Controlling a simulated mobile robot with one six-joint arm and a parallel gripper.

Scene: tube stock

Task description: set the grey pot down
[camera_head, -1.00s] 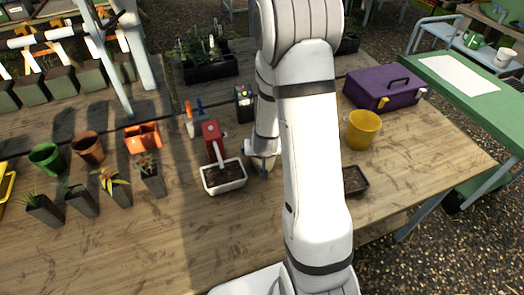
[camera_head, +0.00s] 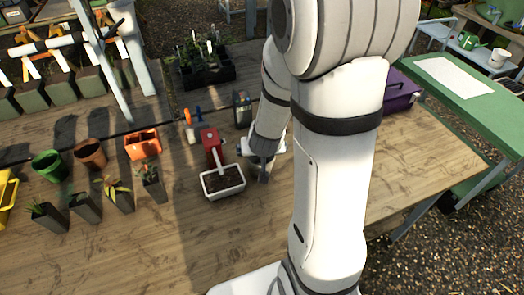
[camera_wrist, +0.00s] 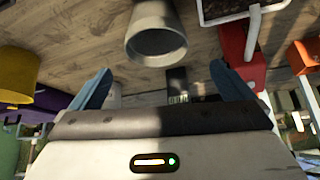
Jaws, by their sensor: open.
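The grey pot (camera_wrist: 153,38) stands on the wooden bench top in the wrist view, its open mouth towards the camera. My gripper (camera_wrist: 160,68) is open, its two blue fingers spread wide apart with nothing held between them. The pot lies beyond the fingertips, roughly in line with the gap, and seems apart from both fingers. In the head view my gripper (camera_head: 262,170) is low over the bench just right of the white planter, and the pot is largely hidden there by my arm.
A white planter of soil (camera_head: 222,181) and a red thing (camera_head: 211,141) stand close left of my gripper. A purple box (camera_head: 400,92) is partly behind my arm. A yellow pot (camera_wrist: 18,75) shows in the wrist view. The front of the bench is clear.

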